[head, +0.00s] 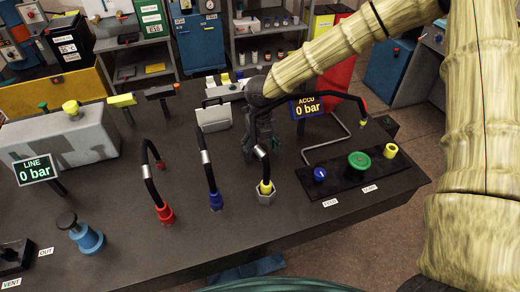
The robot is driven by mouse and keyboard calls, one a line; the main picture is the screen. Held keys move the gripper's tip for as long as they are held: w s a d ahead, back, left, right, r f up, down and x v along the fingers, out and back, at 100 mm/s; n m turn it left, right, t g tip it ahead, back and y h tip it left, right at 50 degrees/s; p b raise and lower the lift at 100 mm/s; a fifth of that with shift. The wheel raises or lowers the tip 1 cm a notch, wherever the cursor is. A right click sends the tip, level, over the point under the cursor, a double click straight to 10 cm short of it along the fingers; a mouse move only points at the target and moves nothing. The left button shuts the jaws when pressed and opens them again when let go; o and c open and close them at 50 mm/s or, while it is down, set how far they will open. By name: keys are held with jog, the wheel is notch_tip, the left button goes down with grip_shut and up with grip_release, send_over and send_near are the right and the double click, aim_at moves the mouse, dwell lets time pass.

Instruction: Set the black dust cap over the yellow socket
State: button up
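A yellow socket (391,150) stands at the right end of a black panel on the bench, beside a green knob (359,160) and a blue fitting (320,174). I cannot pick out the black dust cap for certain; a small dark shape (385,125) lies just behind the yellow socket. My gripper (260,155) points down over the middle of the bench, left of the panel and apart from the socket. Its fingers are dark and small, partly overlapped by a black hose, so I cannot see whether they are open or hold anything.
Hoses with red (165,213), blue (216,202) and yellow (266,188) ends stand along the bench. A bent metal rod (335,140) stands behind the panel.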

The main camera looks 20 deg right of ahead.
aim_at(260, 148)
jog(key=shift+f, duration=0.1)
jog(key=c, duration=0.9)
jog(key=shift+o, duration=0.2)
notch_tip(260, 148, up, 10)
jog(key=shift+f+b, duration=0.15)
jog(key=shift+b, duration=0.75)
jog(key=shift+r+p, duration=0.25)
jog(key=shift+p, duration=0.4)
